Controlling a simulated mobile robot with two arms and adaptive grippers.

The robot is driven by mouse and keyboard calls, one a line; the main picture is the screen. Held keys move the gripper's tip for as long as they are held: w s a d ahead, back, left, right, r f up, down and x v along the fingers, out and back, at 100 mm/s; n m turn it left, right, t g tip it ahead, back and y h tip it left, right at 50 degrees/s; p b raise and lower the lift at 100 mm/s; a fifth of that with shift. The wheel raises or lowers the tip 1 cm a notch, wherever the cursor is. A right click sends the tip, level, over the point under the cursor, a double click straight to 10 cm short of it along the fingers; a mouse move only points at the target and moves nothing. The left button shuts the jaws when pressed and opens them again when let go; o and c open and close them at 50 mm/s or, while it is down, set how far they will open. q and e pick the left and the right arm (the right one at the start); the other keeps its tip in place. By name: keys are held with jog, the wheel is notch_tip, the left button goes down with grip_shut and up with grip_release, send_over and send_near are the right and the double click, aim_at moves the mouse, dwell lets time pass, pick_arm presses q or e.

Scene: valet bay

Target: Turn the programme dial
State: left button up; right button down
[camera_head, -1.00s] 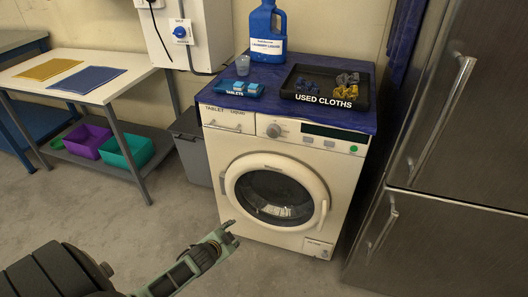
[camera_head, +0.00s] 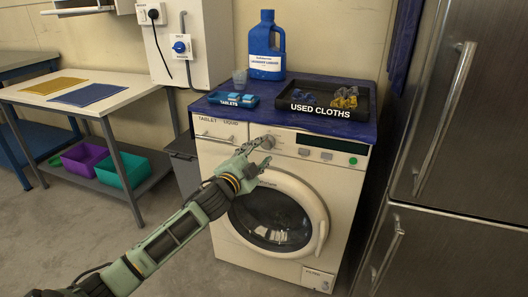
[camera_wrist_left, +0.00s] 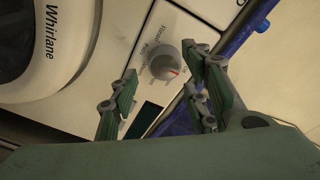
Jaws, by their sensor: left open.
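The programme dial (camera_head: 267,142) is a grey round knob on the washing machine's front panel, left of the dark display. In the left wrist view the dial (camera_wrist_left: 166,63) shows a red mark, with printed words around it. My left gripper (camera_head: 262,158) is just in front of the panel at the dial. The gap between fingertips and dial is hard to judge. The washing machine (camera_head: 230,160) is cream, with its round door shut. My right gripper is not in view.
On the blue top cover (camera_head: 235,115) stand a tablets tray (camera_head: 250,101), a cup (camera_head: 240,78), a blue laundry bottle (camera_head: 267,50) and a black used-cloths tray (camera_head: 365,112). A steel fridge (camera_head: 440,130) stands close on the right. Open floor lies at left.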

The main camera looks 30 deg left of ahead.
aim_at(267, 142)
pick_arm(q)
jog(key=shift+w+a, duration=0.15)
jog(key=shift+w, duration=1.3)
jog(key=shift+f, duration=0.1)
jog(key=c, duration=1)
